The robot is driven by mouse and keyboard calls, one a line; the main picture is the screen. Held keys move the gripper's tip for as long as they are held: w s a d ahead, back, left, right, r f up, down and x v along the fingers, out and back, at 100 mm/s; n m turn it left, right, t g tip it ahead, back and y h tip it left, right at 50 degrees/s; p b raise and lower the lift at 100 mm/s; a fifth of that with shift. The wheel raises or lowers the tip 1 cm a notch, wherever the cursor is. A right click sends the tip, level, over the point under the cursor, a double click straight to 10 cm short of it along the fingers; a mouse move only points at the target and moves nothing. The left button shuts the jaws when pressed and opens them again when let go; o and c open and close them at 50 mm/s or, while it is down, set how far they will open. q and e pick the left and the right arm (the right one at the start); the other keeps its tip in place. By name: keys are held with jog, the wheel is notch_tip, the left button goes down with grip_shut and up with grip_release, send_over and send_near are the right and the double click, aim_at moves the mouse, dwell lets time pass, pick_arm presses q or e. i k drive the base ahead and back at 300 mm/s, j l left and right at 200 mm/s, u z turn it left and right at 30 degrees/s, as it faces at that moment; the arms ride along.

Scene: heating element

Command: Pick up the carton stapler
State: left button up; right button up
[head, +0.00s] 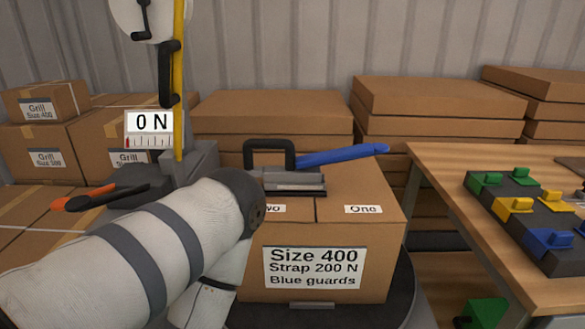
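A tool that looks like the carton stapler (293,181) rests on top of the labelled carton (350,232). It has a black loop handle (269,147), a grey body and a long blue lever (342,156) pointing right. My white left arm crosses the lower left and hides the carton's left part, close to the tool's left end in the picture. Neither gripper shows.
A grey strapping device with a yellow strap (178,90) and "0 N" display (150,124) stands behind my arm. Cartons are stacked behind. A wooden table (450,170) at right holds green, yellow and blue pieces on a dark tray (513,215).

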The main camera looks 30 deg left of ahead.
aim_at(286, 180)
jog(key=i+j+u, duration=0.1)
jog(key=u, duration=0.35)
jog(key=i+u, duration=0.45)
jog(key=k, duration=0.1)
